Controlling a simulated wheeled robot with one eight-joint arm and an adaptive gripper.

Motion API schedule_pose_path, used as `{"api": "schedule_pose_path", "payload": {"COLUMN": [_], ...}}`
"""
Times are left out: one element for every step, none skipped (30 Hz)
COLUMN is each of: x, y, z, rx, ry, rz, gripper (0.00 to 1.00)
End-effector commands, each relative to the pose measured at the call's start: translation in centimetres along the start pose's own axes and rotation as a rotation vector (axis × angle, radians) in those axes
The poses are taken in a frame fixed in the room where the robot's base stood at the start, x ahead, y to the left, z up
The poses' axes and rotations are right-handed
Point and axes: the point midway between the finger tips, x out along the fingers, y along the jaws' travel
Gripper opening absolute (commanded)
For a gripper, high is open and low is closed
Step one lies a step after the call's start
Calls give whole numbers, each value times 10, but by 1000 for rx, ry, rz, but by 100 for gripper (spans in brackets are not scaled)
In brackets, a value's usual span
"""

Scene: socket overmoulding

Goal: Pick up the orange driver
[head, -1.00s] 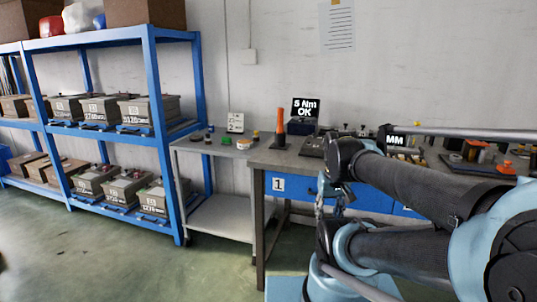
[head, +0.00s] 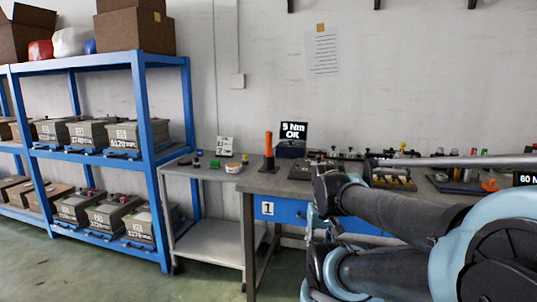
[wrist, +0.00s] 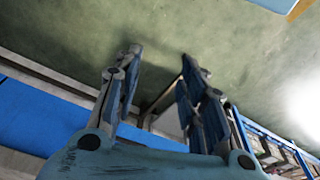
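The orange driver (head: 268,146) stands upright on the left part of the grey workbench (head: 262,190), in front of the wall, in the head view. My gripper (wrist: 158,62) shows in the wrist view with its two fingers apart and nothing between them. In the head view my arm reaches in from the right, to the right of the driver; the gripper is small and mostly hidden behind my arm there. The driver is not in the wrist view.
A black display (head: 293,132) reading "5 Nm OK" stands right of the driver. A lower side table (head: 203,176) with small items adjoins the bench's left. A blue shelf rack (head: 150,115) holds labelled bins at left. My arm covers much of the bench front.

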Motion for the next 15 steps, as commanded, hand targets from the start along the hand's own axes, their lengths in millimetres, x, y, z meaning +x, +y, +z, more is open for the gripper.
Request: {"api": "schedule_pose_path", "payload": {"x": [0, 0, 0, 0, 0, 0, 0, 0, -6, -10, -12, -18, -23, -29, -39], "y": [0, 0, 0, 0, 0, 0, 0, 0, 0, -1, -1, -2, -3, -4, -5], "z": [0, 0, 0, 0, 0, 0, 0, 0, 4, 4, 2, -4, -11, -18, -31], "rx": [0, 0, 0, 0, 0, 0, 0, 0, -2, -3, -6, -12, -18, -25, -36], "ry": [0, 0, 0, 0, 0, 0, 0, 0, 10, 14, 17, 21, 25, 30, 37], "rz": [0, 0, 0, 0, 0, 0, 0, 0, -1, -2, -3, -6, -10, -14, -20], "gripper": [38, 38, 38, 38, 38, 38, 42, 49, 49, 49, 49, 49, 49, 49, 49]}}
